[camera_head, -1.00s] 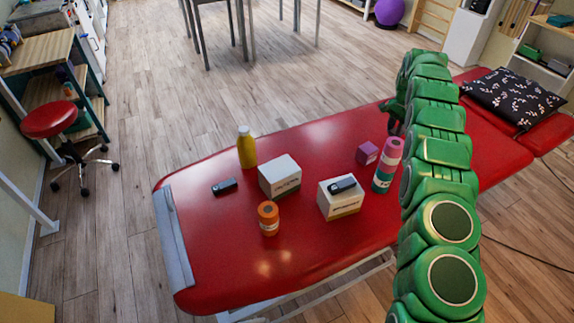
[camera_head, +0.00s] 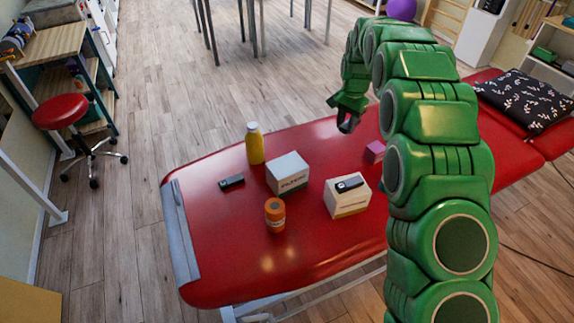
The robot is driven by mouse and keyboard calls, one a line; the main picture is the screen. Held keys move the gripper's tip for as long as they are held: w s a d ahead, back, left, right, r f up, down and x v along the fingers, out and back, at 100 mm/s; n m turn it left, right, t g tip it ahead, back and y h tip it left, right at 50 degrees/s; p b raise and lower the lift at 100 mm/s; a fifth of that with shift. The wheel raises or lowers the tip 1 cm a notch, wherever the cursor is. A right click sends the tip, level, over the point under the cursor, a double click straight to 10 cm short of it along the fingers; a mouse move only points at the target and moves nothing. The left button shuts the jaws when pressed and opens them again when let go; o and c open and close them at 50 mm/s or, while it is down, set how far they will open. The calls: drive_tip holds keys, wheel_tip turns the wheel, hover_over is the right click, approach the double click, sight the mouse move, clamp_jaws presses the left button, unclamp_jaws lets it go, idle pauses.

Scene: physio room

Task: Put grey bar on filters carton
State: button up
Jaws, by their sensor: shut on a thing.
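Another dark bar (camera_head: 231,182) lies on the couch at the left.
The red couch (camera_head: 225,255) also bears a yellow bottle (camera_head: 255,144), an orange jar (camera_head: 275,215) and a magenta cube (camera_head: 374,152). A patterned cushion (camera_head: 522,98) lies at its right end. The couch's front left is clear.

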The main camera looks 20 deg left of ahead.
drive_tip(key=s+a+r+n, duration=0.2)
drive_tip(key=s+a, duration=0.2)
drive_tip(key=s, duration=1)
drive_tip(key=s+a+r+n, duration=0.2)
drive_tip(key=s+a+r, duration=0.1)
drive_tip(key=s, duration=1.1)
hover_over(284, 171)
drive_tip(key=shift+s+f, duration=0.2)
drive_tip(key=shift+f, duration=4.65)
drive_tip(key=shift+w+f, duration=0.2)
drive_tip(key=shift+f, duration=1.55)
drive_tip(key=shift+f, duration=0.15)
drive_tip(key=o, duration=1)
drive_tip(key=shift+o, duration=0.2)
